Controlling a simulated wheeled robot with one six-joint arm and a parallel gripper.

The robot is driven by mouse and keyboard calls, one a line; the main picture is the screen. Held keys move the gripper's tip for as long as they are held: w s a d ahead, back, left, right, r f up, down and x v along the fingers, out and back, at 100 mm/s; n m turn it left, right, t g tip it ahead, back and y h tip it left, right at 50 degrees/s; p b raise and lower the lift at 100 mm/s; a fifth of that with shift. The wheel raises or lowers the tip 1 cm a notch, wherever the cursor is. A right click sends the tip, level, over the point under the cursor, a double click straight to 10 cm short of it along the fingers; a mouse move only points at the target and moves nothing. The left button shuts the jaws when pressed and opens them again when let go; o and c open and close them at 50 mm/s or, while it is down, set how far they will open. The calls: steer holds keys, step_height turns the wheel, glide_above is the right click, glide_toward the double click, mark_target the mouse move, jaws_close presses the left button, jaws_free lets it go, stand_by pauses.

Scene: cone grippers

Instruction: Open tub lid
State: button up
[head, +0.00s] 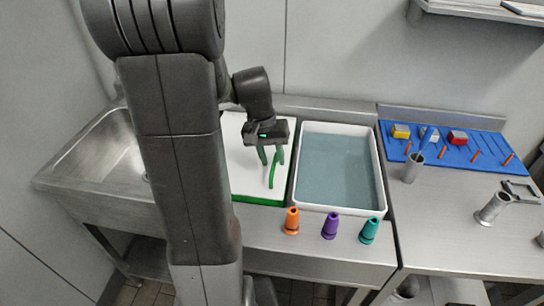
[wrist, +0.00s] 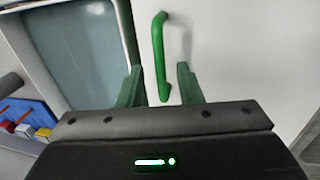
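A white tub lid (head: 248,178) with a green edge along its front lies flat beside the sink. A green bar handle (head: 272,172) stands on it; the handle also shows in the wrist view (wrist: 158,50). My gripper (head: 270,158) is over the lid, pointing down at the handle. In the wrist view, its two green fingers (wrist: 160,88) are apart, with the near end of the handle between them and a gap on each side. Whether the fingertips reach down around the handle is unclear. What lies under the lid is hidden.
A white basin (head: 381,190) with a blue-grey inside stands right of the lid. A steel sink (head: 98,160) is left. A blue board (head: 480,158) and metal cups (head: 413,168) are right.

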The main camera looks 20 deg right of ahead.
steer(key=shift+f, duration=0.1)
jaws_close()
